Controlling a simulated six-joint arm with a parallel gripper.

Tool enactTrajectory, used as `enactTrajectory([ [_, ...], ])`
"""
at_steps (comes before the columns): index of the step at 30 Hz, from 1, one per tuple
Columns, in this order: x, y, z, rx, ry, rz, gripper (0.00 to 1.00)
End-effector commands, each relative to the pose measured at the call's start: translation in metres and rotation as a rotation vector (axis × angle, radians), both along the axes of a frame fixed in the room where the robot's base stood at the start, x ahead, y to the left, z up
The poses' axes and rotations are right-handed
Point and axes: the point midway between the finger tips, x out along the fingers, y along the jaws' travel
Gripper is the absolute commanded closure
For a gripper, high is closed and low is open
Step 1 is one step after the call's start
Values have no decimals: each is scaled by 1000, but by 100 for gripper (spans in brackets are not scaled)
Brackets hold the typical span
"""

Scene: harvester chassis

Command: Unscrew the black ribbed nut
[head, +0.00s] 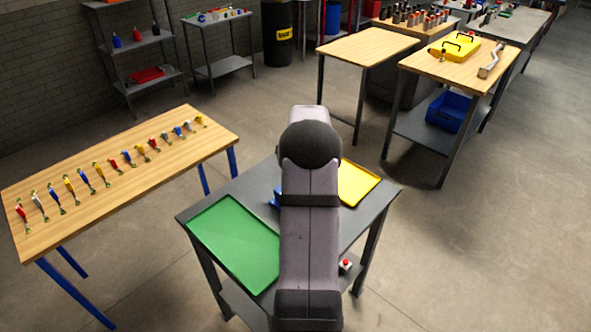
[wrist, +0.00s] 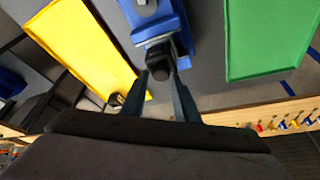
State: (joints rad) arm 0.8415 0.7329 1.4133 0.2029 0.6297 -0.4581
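The black nut (wrist: 157,64) sits at the end of a grey part (wrist: 153,27) held in a blue vise (wrist: 172,14) in the wrist view. Its ribs are too small to make out. My gripper (wrist: 162,80) is open, its two fingers reaching toward the nut with a gap between them. The nut shows between and just past the fingertips; I cannot tell whether they touch it. In the head view my arm hides the nut and the gripper, and only a bit of the blue vise (head: 277,198) shows.
A green tray (head: 237,243) and a yellow tray (head: 357,184) flank the vise on the grey table (head: 190,214). A small brass-coloured thing (wrist: 117,100) is by the yellow tray. A wooden table (head: 130,180) with several coloured tools stands left. A red-button box (head: 345,265) is at the table's near side.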

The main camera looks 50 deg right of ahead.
Motion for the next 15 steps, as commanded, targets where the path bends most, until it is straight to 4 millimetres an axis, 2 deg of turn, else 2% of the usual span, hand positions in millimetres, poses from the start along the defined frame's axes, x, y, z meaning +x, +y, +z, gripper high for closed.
enactTrajectory([
  [7,0,1,2,1,3,-46,72],
  [15,0,1,3,1,2,-229,72],
])
